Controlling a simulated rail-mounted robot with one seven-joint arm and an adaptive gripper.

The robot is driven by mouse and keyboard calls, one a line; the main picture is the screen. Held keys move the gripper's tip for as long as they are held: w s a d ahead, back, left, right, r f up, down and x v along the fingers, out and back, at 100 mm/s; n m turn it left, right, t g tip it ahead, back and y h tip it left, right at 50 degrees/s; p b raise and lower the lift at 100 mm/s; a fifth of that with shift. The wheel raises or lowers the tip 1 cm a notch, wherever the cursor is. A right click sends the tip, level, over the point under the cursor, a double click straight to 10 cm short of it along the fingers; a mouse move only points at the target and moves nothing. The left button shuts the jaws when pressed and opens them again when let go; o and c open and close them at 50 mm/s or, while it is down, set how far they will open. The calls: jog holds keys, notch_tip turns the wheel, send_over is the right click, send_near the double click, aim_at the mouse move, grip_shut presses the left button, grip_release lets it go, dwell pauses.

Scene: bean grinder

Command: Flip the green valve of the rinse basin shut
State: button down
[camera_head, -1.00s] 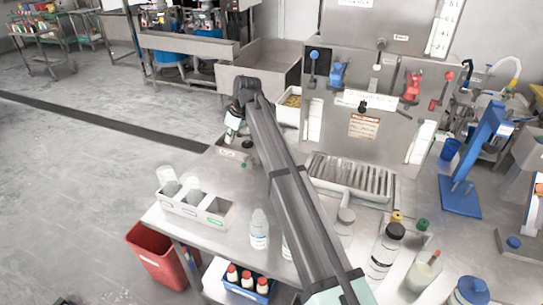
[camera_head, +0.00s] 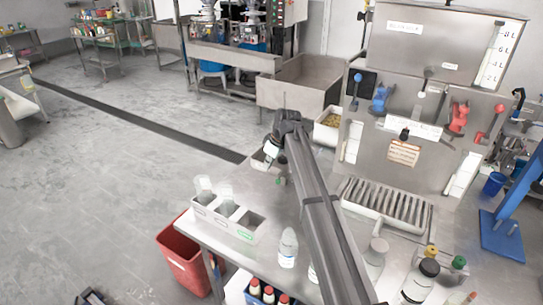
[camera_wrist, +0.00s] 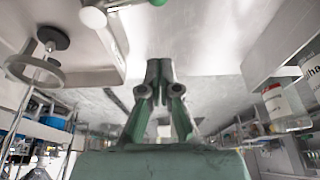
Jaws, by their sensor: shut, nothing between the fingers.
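My gripper (camera_wrist: 159,72) is in the middle of the wrist view, with its green-grey fingers together and nothing between them. A green-tipped lever (camera_wrist: 157,3) shows at the top edge of the wrist view, on a pale round metal fitting (camera_wrist: 94,15). It looks like the valve, cut off by the frame. The fingertips are below the green tip in the picture and apart from it. In the head view, my dark arm reaches over the steel table and its end hides most of that spot. A small green spot (camera_head: 280,181) shows just below the arm's end. Whether the valve is open cannot be told.
A white rack (camera_head: 222,222) with cups and a white bottle (camera_head: 288,248) stand on the table (camera_head: 190,228). A steel dispenser panel (camera_head: 405,150) with blue and red handles stands right of my arm. A red bin (camera_head: 183,255) is below left.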

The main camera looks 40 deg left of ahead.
aim_at(280, 178)
jog(key=x, duration=0.3)
jog(key=shift+a+f+p, duration=0.1)
jog(key=shift+f+p, duration=0.1)
jog(key=shift+p, duration=0.2)
jog(key=d, duration=0.1)
jog(key=d+p, duration=0.1)
jog(key=d, duration=0.1)
jog(key=shift+w+f, duration=0.1)
jog(key=shift+f, duration=0.3)
jog(key=shift+w+d+f, duration=0.1)
jog(key=shift+d+f, duration=0.15)
jog(key=shift+d, duration=0.15)
